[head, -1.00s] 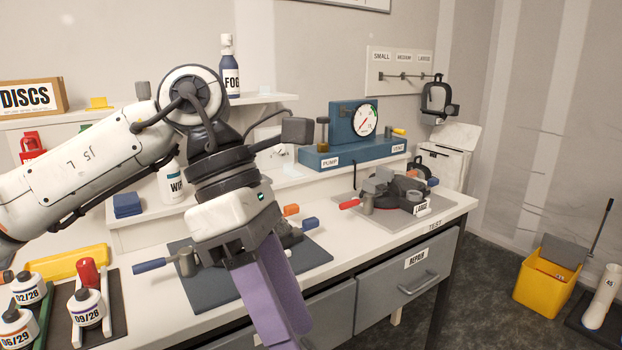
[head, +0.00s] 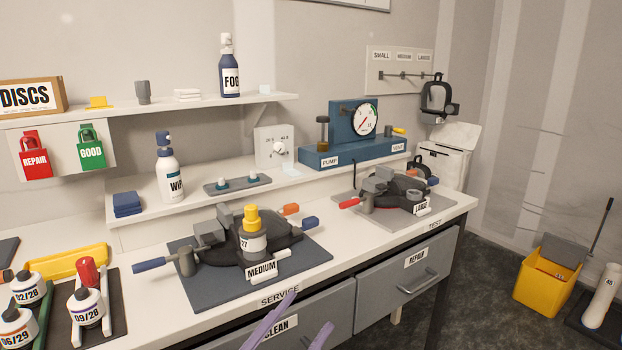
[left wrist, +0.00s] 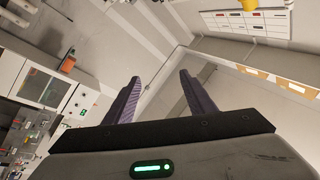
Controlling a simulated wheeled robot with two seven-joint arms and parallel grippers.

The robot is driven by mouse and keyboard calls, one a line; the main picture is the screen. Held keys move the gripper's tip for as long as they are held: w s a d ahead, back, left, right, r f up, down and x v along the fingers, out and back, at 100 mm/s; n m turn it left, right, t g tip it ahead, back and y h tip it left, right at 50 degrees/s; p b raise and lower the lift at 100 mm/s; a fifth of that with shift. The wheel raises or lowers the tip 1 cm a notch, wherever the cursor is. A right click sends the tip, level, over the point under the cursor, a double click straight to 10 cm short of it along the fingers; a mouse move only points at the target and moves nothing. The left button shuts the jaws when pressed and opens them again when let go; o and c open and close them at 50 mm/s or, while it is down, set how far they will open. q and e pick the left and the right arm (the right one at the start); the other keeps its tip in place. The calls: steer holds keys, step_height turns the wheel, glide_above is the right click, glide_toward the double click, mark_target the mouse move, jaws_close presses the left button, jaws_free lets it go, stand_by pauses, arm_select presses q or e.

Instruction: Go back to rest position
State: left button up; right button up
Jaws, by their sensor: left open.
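My left gripper (head: 293,332) shows only as two purple fingertips at the bottom edge of the head view, in front of the bench's drawer fronts. In the left wrist view its two dark purple fingers (left wrist: 158,98) stand apart with nothing between them. It is open and empty, clear of the bench top. The rest of my left arm is out of the head view. My right gripper shows in neither view.
A pump unit (head: 352,152) and a LARGE-labelled fixture (head: 395,190) stand right. Bottles (head: 88,307) stand front left. A yellow bucket (head: 547,283) stands on the floor.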

arm_select(q)
steer(key=s+a+f+n+y, duration=0.1)
steer(key=a+f+n+y, duration=0.2)
steer(key=f, duration=0.3)
steer(key=s+a+f+n+y, duration=0.1)
steer(key=a+f+n+y, duration=0.2)
steer(key=f, duration=0.4)
steer(key=s+a+f+n+g+y, duration=0.2)
steer(key=s+a+f+n+g, duration=0.1)
steer(key=s+f, duration=0.6)
steer(key=s+a+f+n+g+y, duration=0.3)
steer(key=s+a+f+g, duration=0.2)
steer(key=s+f, duration=0.5)
step_height(320, 180, down, 3)
steer(key=shift+s+a+f+n+g, duration=0.1)
steer(key=shift+s+a+n+g, duration=0.15)
steer(key=shift+a+n+g, duration=0.15)
